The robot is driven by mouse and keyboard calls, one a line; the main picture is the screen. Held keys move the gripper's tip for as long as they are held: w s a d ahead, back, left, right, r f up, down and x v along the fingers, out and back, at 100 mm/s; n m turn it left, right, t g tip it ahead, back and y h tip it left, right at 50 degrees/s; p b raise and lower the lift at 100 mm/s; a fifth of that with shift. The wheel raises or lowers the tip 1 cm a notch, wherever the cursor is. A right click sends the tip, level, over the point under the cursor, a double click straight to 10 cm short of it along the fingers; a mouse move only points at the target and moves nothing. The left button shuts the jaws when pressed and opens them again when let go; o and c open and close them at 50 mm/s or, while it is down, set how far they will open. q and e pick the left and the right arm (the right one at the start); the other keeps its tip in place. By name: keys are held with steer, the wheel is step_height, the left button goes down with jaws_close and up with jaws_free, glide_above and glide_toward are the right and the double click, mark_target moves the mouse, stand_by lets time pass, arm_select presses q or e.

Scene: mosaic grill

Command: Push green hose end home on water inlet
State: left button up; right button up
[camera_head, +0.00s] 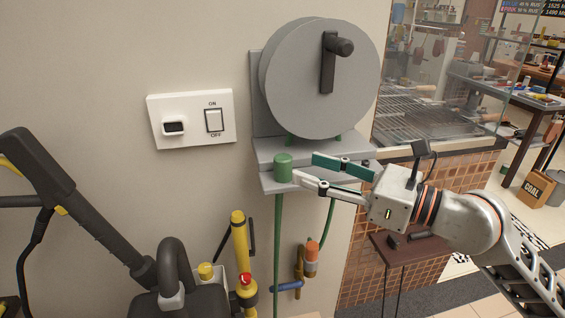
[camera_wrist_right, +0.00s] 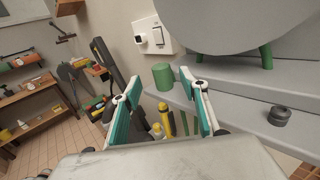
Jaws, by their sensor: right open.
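A green cylindrical hose end (camera_head: 283,168) stands upright at the left front corner of the grey reel shelf (camera_head: 265,184). A green hose hangs straight down below it. My right gripper (camera_head: 304,167) is open, its fingertips just to the right of the green hose end. In the right wrist view the green hose end (camera_wrist_right: 163,77) shows beyond and between the open fingertips (camera_wrist_right: 159,80); I cannot tell whether they touch it. A brass tap with an orange fitting (camera_head: 312,252) is low on the wall. I cannot tell which part is the water inlet. My left gripper is not in view.
A large grey hose reel (camera_head: 320,85) is above the shelf. A wall switch plate (camera_head: 190,118) is to its left. A black and yellow machine (camera_head: 190,290) with a lance stands at lower left. A dark ring (camera_wrist_right: 279,116) sits on the shelf. A tiled grill is at right.

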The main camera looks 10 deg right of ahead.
mark_target(291, 162)
steer(key=shift+w+a+r, duration=0.2)
steer(key=shift+w+a, duration=0.2)
steer(key=shift+w, duration=0.05)
steer(key=shift+f+p+x, duration=0.1)
steer(key=shift+p+x, duration=0.25)
steer(key=shift+x, duration=1.2)
steer(key=shift+f+p+x, duration=0.15)
steer(key=shift+p+x, duration=0.15)
steer(key=shift+x, duration=1.3)
steer(key=shift+d, duration=0.1)
steer(key=c, duration=1.2)
